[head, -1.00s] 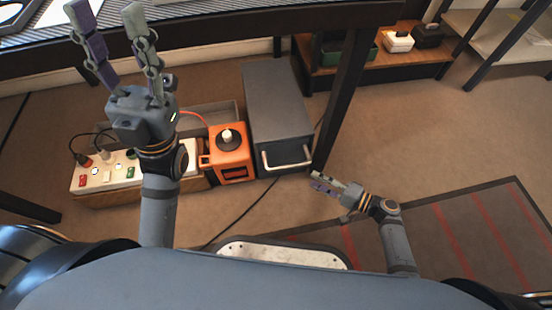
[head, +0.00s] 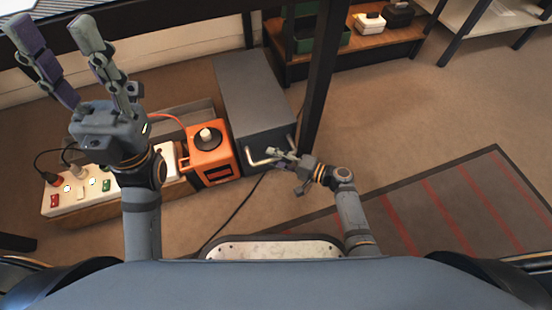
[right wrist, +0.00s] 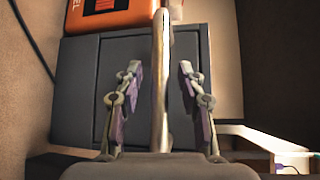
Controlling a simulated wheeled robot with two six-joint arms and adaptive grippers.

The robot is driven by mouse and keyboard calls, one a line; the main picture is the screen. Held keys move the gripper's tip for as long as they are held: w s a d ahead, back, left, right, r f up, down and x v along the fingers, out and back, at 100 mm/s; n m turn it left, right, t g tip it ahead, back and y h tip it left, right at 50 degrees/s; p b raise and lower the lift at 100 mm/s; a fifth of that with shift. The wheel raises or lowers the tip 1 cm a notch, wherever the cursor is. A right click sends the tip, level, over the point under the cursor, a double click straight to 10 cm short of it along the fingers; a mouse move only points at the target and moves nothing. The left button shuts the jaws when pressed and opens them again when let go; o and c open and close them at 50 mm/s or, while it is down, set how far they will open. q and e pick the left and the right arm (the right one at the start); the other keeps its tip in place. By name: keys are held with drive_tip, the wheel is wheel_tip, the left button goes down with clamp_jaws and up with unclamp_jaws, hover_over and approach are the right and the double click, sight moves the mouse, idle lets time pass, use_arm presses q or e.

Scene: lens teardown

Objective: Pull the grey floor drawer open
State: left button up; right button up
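The grey floor drawer (head: 255,85) is a box on the floor, left of the table leg. Its front looks shut, and its pale bar handle (head: 258,162) is partly covered by my gripper in the head view. My right gripper (head: 281,153) is at the handle. In the right wrist view, the handle bar (right wrist: 161,85) runs between the two spread fingers, with a gap on both sides. The drawer front (right wrist: 85,90) is behind it. My left gripper (head: 55,32) is open and empty, raised at the upper left.
An orange box (head: 209,157) with a black dial stands left of the drawer. A white power strip (head: 60,202) lies further left. A black table leg (head: 322,75) rises just right of the drawer. A dark cable crosses the floor. Floor at the right is clear around a red-striped mat (head: 440,210).

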drive_tip(key=shift+c, duration=0.2)
clamp_jaws()
drive_tip(key=shift+s+d, duration=0.1)
